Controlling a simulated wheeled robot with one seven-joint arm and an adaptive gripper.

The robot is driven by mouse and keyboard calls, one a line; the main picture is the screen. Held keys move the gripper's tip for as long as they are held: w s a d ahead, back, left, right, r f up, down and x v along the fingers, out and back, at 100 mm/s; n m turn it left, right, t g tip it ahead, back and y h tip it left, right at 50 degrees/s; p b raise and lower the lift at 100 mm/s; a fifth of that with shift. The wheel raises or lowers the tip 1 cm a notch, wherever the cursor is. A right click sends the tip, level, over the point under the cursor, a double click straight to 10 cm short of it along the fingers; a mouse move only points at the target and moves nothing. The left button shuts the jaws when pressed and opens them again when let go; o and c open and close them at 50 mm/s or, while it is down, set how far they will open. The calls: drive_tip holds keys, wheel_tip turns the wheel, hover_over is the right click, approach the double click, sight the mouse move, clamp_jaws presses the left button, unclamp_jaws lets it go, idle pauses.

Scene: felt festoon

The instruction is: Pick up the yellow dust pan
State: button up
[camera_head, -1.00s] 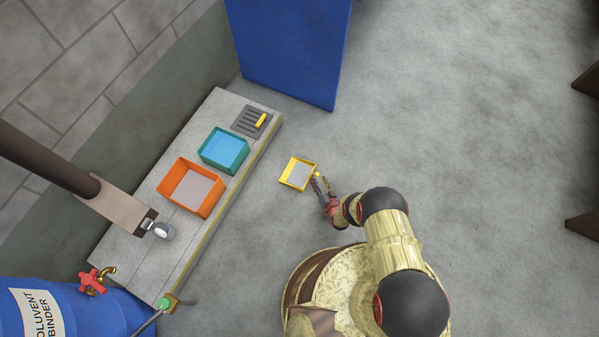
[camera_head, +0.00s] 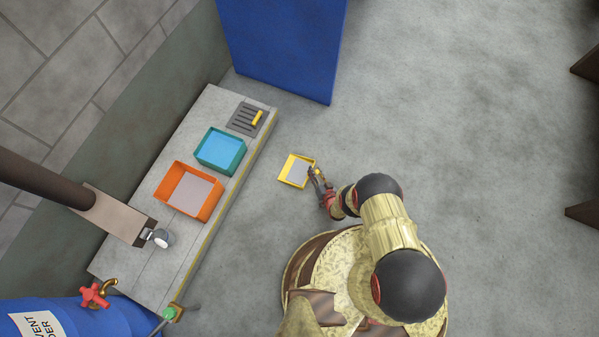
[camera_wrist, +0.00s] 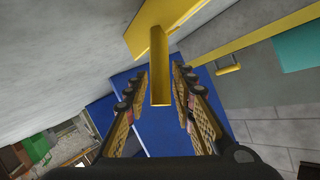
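The yellow dust pan (camera_head: 297,170) shows in the head view to the right of the low grey ledge, with a grey patch inside its yellow rim. My gripper (camera_head: 314,174) is at its right side, where the handle is. In the wrist view the yellow handle (camera_wrist: 160,70) points down between the two fingers of my gripper (camera_wrist: 161,92), with the pan's yellow body (camera_wrist: 178,14) at the top. The fingers stand apart on both sides of the handle, with a gap visible on each side. The handle's far side is hidden.
On the ledge (camera_head: 150,262) stand an orange tray (camera_head: 160,186), a teal tray (camera_head: 238,158) and a grate (camera_head: 241,117) with a yellow piece. A blue panel (camera_head: 285,45) stands behind. A blue barrel (camera_head: 75,317) is at lower left.

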clamp_jaws()
idle(0.7)
